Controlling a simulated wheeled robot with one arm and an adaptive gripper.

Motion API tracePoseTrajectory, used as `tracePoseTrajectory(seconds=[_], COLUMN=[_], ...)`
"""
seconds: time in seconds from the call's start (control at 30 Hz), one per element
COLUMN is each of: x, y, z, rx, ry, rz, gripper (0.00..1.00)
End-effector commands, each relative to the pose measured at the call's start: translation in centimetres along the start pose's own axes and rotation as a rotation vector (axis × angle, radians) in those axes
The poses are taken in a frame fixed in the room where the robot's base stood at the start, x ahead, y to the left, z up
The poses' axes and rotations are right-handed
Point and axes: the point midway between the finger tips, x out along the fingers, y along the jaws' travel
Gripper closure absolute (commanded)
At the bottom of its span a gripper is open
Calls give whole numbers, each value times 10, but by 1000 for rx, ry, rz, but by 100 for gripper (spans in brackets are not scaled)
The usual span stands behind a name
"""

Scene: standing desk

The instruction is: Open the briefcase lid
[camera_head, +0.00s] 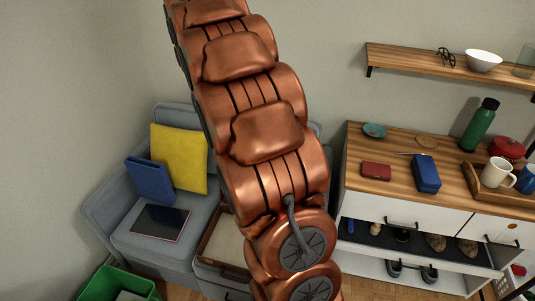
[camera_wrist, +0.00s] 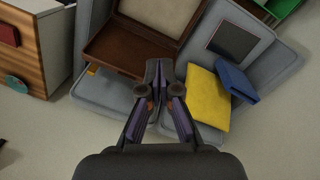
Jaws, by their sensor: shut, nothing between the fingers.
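The briefcase (camera_wrist: 131,47) is brown with a cream lining and rests on the grey sofa. In the wrist view its brown part and a cream-lined panel (camera_wrist: 163,12) show, so its inside is exposed. The panel runs out of the top edge, and the exact lid angle cannot be told. In the head view part of the briefcase (camera_head: 226,240) shows left of my arm, which hides the rest. My gripper (camera_wrist: 160,68) is shut and empty, its tips over the briefcase's near right corner in the wrist view. Contact cannot be told. The gripper is hidden in the head view.
The sofa (camera_head: 100,212) also holds a yellow cushion (camera_head: 178,158), a blue cushion (camera_head: 150,180) and a dark flat tablet-like thing (camera_head: 160,222). A green crate (camera_head: 90,284) stands at the front left. A wooden-topped cabinet (camera_head: 390,203) stands at the right.

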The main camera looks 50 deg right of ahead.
Motion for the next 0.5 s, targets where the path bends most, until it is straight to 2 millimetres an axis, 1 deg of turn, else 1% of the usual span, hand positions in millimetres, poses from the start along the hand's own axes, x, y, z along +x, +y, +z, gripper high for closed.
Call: tracePoseTrajectory(seconds=[0.03,0.1,0.33,0.47,0.5], x=[11,18,49,70,78], y=[6,14,44,65,71], z=[-17,-39,-104,-137,-146], rx=[26,58,162,218,235], ry=[1,11,27,38,40], rz=[1,1,-1,-5,-7], gripper=[100,100,100,100,100])
